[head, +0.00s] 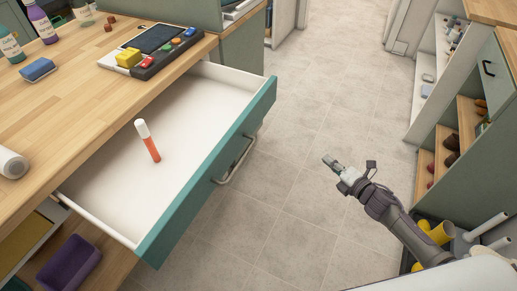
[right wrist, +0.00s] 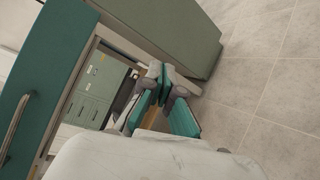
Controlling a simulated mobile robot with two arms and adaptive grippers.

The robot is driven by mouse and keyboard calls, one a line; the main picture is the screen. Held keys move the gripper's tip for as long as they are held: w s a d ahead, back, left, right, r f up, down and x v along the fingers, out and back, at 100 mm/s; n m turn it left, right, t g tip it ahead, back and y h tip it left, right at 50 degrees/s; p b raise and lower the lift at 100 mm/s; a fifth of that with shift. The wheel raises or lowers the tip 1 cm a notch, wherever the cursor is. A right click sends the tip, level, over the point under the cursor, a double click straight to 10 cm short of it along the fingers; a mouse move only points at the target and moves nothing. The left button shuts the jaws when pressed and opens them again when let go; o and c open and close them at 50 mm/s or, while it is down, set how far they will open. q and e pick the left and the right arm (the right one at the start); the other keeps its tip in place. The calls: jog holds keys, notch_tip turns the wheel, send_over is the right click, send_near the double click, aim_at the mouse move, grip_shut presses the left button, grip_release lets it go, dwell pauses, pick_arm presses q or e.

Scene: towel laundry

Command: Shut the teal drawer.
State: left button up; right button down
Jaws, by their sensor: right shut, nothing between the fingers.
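The teal drawer (head: 208,180) stands pulled out from the wooden counter in the head view, with its white inside showing. An orange marker with a white cap (head: 148,141) lies in it. A metal handle (head: 237,160) is on its teal front. My right gripper (head: 328,158) is shut and empty over the floor, to the right of the drawer front and apart from it. In the right wrist view the gripper fingers (right wrist: 160,85) are together, and the teal front (right wrist: 45,85) with its handle (right wrist: 17,125) shows at the left. My left gripper is not in view.
A purple bin (head: 68,263) sits below the drawer. Open shelves (head: 440,160) stand at the right. Tiled floor (head: 300,110) between is clear.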

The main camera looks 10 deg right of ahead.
jog(key=a+r+n+g+y+b, duration=0.1)
jog(key=a+r+n+y+b, duration=0.6)
jog(key=n, duration=0.5)
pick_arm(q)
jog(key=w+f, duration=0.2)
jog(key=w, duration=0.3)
pick_arm(e)
jog(key=n+g+y, duration=0.2)
jog(key=n+g, duration=0.1)
jog(key=n, duration=0.6)
send_near(250, 127)
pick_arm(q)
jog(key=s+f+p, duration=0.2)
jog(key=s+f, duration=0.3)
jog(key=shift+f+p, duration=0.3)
pick_arm(e)
jog(key=shift+m, duration=0.3)
jog(key=x, duration=0.7)
jog(key=shift+w+a, duration=0.1)
jog(key=shift+w, duration=0.15)
